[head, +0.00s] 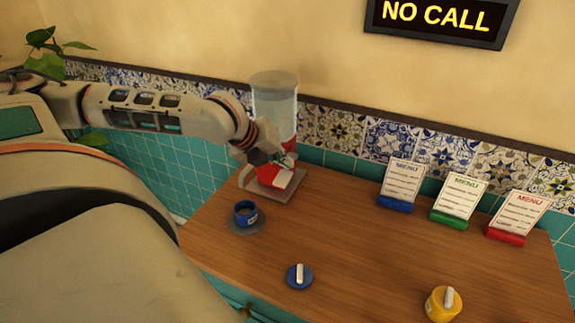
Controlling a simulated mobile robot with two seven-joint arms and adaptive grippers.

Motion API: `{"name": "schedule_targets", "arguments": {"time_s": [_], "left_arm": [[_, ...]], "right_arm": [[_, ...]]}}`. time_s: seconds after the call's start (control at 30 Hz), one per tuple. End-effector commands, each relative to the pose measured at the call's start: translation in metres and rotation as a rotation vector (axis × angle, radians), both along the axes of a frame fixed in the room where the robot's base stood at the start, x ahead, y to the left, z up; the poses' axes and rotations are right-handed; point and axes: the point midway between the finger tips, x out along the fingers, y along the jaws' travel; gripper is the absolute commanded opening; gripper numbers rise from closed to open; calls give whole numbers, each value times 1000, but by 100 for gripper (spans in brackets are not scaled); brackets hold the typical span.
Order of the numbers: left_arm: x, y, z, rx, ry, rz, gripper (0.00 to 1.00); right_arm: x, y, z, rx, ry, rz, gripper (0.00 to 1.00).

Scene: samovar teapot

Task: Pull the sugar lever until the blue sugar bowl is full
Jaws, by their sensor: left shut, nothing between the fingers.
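The sugar dispenser (275,108) stands at the back left of the wooden counter. It has a clear cylinder, a grey lid and a red lower part, on a grey base. My left gripper (277,163) is at the dispenser's red lower part, shut, with nothing seen between its fingers. It covers part of the dispenser, and I cannot make out the lever or whether I touch it. The small blue bowl (245,208) stands open on a dark round plate, in front of the dispenser and apart from it. Its fill level is too small to tell. My right gripper is out of view.
A blue lid with a white handle (299,276) lies at the counter's front. A yellow pot (441,304) with a white handle stands front right. Blue, green and red menu stands (457,197) line the back right. The middle of the counter (345,235) is clear.

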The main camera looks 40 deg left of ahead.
Motion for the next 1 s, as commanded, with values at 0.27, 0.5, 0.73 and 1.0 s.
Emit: {"name": "schedule_targets", "arguments": {"time_s": [0.27, 0.5, 0.73, 1.0], "left_arm": [[-1, -1, -5, -2, 3, 0, 0], [-1, -1, -7, -3, 4, 0, 0], [-2, -1, -10, -3, 4, 0, 0], [-1, -1, -11, -2, 3, 0, 0]], "right_arm": [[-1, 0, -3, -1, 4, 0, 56], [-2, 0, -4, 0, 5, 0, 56], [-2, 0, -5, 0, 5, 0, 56], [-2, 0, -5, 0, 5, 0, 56]]}}
